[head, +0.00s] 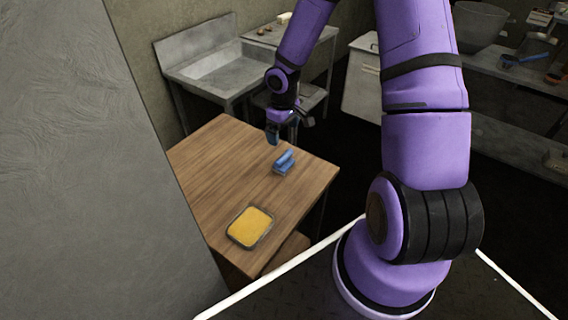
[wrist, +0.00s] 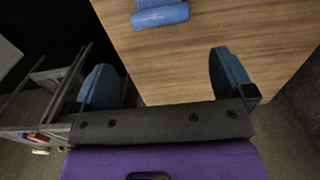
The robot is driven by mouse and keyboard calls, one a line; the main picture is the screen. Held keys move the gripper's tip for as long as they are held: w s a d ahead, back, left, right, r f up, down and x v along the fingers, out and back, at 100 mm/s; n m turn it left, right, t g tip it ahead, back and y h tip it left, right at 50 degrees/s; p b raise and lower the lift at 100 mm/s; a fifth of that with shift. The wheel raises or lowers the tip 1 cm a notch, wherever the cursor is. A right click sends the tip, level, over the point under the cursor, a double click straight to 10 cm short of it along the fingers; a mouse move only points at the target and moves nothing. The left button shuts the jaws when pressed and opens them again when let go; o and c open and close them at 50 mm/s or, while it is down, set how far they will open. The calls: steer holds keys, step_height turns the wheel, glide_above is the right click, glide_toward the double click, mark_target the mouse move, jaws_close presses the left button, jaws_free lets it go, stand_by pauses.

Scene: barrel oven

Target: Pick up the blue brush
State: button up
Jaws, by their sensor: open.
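The blue brush (head: 284,162) lies on the wooden table (head: 215,160), near its right edge in the head view. In the wrist view the brush (wrist: 160,15) is at the top, ahead of the fingers and partly cut off by the frame edge. My gripper (head: 273,135) is above the table's far part, just beyond the brush in the head view. In the wrist view my gripper (wrist: 163,82) shows two blue fingertips spread wide with nothing between them. It is apart from the brush.
A tray with yellow contents (head: 250,227) sits at the table's near end. A metal sink (head: 215,70) stands behind the table. A grey wall (head: 110,170) is close on the left. The table's middle is clear. Shelves (head: 515,140) stand at the right.

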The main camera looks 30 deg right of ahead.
glide_above(284, 155)
step_height(284, 155, down, 6)
steer(key=shift+w+a+r, duration=0.1)
steer(key=shift+w+r, duration=0.05)
steer(key=shift+r, duration=0.1)
steer(key=shift+f, duration=2.85)
steer(key=c, duration=0.7)
